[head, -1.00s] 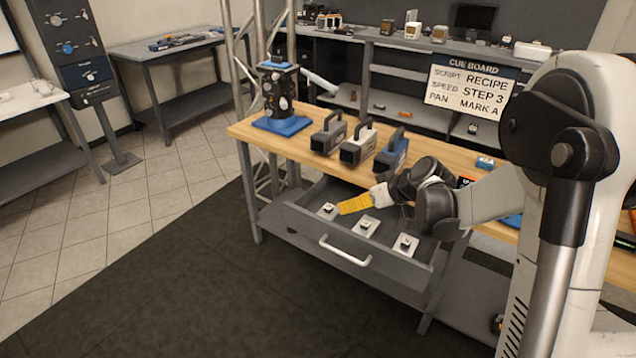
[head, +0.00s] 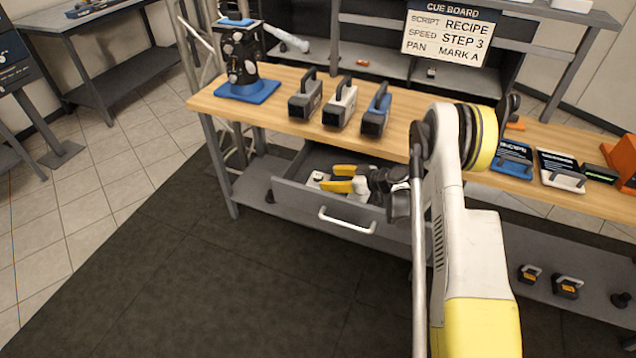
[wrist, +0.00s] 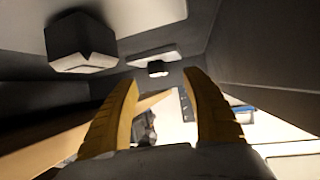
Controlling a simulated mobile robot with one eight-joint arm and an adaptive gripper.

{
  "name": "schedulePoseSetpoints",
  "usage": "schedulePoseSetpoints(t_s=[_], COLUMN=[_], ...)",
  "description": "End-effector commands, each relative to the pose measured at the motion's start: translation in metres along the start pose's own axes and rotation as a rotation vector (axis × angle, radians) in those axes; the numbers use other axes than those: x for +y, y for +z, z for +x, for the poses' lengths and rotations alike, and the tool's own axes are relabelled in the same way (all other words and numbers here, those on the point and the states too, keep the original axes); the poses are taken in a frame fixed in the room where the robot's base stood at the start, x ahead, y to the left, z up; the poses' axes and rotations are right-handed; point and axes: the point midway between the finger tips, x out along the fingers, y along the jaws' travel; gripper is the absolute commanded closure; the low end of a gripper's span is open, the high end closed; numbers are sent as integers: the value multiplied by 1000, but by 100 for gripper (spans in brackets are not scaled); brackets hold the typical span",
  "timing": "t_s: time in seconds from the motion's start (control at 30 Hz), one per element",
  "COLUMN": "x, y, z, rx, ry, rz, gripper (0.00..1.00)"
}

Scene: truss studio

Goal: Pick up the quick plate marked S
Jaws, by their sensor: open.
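Small light plates with dark knobs lie in the open grey drawer (head: 300,201). In the head view one plate (head: 317,179) shows at the drawer's left, beside my fingertips; my gripper and arm cover most of the others. In the wrist view a near plate (wrist: 149,10) with a blocky knob is at the upper left, and a farther plate (wrist: 168,57) lies ahead between and beyond the fingertips. I cannot read any letter S on them. My gripper (head: 331,178), with yellow fingers, is open and empty inside the drawer area; it also shows in the wrist view (wrist: 160,78).
Three handled boxes (head: 340,107) stand on the wooden bench top (head: 275,100) above the drawer. A dark knobbed device on a blue base (head: 248,90) is at the left end. Drawer walls surround my gripper closely. The dark floor mat (head: 190,260) in front is clear.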

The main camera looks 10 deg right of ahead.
Motion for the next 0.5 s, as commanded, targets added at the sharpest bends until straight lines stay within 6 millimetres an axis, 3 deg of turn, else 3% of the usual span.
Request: schedulePoseSetpoints(t_s=[0.5], x=[3], y=[-2], z=[60], rx=[0], ry=[0], rz=[0], gripper=[43])
